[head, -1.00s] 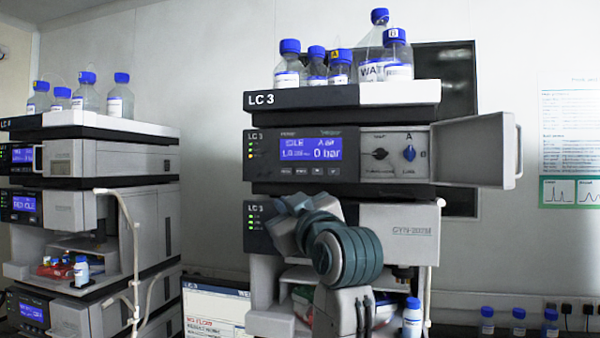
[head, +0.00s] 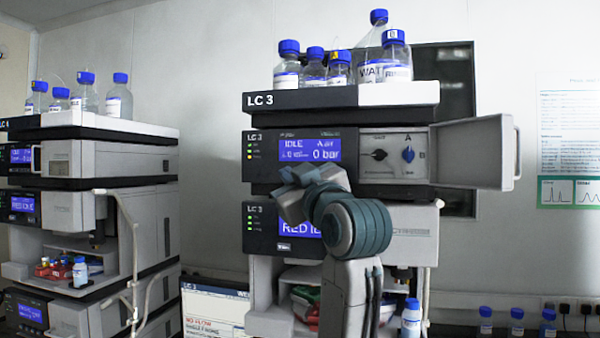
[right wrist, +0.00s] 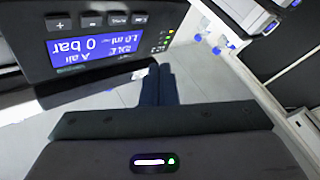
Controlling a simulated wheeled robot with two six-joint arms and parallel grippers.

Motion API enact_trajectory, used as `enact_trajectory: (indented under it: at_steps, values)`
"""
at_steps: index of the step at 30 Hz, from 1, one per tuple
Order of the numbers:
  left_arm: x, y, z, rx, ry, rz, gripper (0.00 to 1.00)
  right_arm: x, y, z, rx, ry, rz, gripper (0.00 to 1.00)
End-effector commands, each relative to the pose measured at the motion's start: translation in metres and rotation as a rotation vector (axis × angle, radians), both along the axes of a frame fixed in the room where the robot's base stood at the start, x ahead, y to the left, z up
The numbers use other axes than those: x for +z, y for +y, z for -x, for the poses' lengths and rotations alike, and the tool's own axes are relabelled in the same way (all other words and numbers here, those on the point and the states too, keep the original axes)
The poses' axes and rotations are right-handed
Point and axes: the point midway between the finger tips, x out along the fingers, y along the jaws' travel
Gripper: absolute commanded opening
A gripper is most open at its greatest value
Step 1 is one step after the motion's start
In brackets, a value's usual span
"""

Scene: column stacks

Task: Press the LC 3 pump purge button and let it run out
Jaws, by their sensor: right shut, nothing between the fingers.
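The LC 3 pump (head: 262,177) is the dark-fronted module under the bottle tray. Its blue display (head: 310,149) reads IDLE and 0 bar. My right gripper (head: 285,188) is in front of the pump's lower edge and hides the button row in the head view. In the right wrist view, the closed dark-blue fingers (right wrist: 160,70) are empty, beside the panel's light end and apart from the buttons in the picture. The left gripper is out of view.
An open grey door (head: 470,152) sticks out right of the pump's valve panel (head: 392,155). Blue-capped bottles (head: 397,60) stand on the top tray (head: 330,95).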

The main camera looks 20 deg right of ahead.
Motion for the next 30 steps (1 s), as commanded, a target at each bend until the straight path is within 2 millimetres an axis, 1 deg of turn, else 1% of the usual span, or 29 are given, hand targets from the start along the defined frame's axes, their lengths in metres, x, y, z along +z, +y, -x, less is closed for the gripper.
enact_trajectory:
  at_steps: [1, 6, 12, 18, 30]
  values:
    - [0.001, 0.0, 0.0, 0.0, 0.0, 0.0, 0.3, 0.0, -0.006, -0.007, -0.003, 0.002, 0.003, 0.0]
    - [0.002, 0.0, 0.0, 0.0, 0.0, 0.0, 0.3, 0.0, -0.019, -0.027, -0.003, 0.002, 0.002, 0.0]
    - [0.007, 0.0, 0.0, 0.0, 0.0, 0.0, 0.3, 0.001, -0.03, -0.044, -0.001, 0.002, 0.001, 0.0]
    - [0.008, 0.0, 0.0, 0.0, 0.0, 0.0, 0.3, 0.0, -0.034, -0.05, 0.001, 0.001, -0.001, 0.0]
    - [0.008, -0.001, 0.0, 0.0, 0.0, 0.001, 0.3, 0.0, -0.034, -0.051, 0.0, 0.0, 0.0, 0.0]
